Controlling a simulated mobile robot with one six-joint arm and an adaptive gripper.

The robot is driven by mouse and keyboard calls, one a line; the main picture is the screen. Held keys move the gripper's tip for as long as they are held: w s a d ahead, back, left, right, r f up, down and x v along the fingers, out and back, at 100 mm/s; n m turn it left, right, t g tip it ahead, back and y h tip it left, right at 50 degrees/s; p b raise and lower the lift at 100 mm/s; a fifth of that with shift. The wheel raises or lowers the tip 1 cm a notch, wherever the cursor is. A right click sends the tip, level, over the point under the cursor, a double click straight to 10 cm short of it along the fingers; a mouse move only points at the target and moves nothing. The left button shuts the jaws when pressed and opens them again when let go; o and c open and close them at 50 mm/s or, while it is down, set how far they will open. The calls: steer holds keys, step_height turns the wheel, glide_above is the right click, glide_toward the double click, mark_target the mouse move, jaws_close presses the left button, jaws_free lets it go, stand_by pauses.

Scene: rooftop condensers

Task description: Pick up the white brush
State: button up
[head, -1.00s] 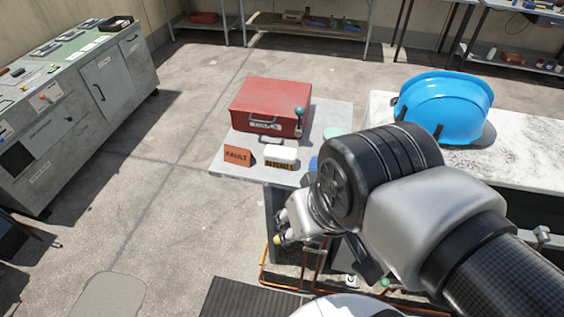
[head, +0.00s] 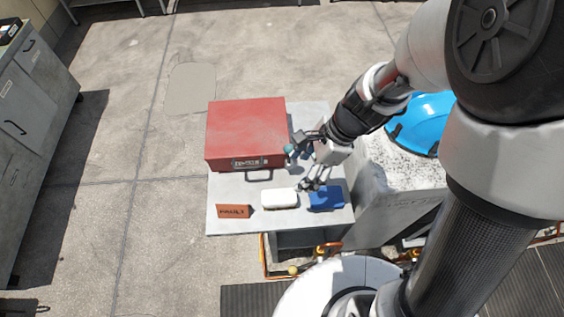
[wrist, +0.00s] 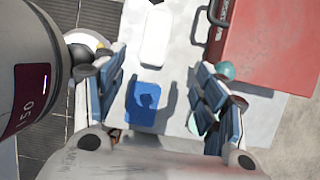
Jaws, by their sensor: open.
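The white brush (head: 279,199) lies on the grey table between an orange-brown sign and a blue block-shaped object (head: 326,198). In the wrist view the white brush (wrist: 155,36) is at the top, beyond the fingertips, and the blue object (wrist: 145,103) shows between the fingers. My gripper (head: 302,168) is open and empty, above the table to the upper right of the brush. Its two spread fingers also frame the wrist view (wrist: 160,62). The brush is apart from the fingers, and its underside is hidden.
A red case (head: 246,133) stands behind the brush. The sign (head: 233,211) is left of it. A teal ball-topped item (head: 290,151) is close to one finger. A blue helmet (head: 424,123) sits on the marble-topped counter at right. The table's front edge is near the brush.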

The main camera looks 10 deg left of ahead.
mark_target(280, 196)
steer(key=b+x, duration=0.4)
steer(key=x, duration=0.6)
steer(key=shift+s+f, duration=0.2)
steer(key=shift+f, duration=0.05)
steer(key=shift+s+b+x, duration=0.15)
steer(key=shift+b+x, duration=0.7)
steer(key=shift+x, duration=0.45)
steer(key=shift+s+b+x, duration=0.15)
steer(key=shift+b+x, duration=0.65)
steer(key=shift+x, duration=0.45)
steer(key=shift+a+r, duration=0.1)
steer(key=shift+a, duration=0.05)
steer(key=shift+f, duration=0.3)
steer(key=c, duration=1.2)
steer(key=shift+r, duration=0.1)
step_height(280, 196, up, 20)
steer(key=p, duration=0.9)
steer(key=shift+r+p, duration=0.2)
steer(key=shift+p, duration=0.15)
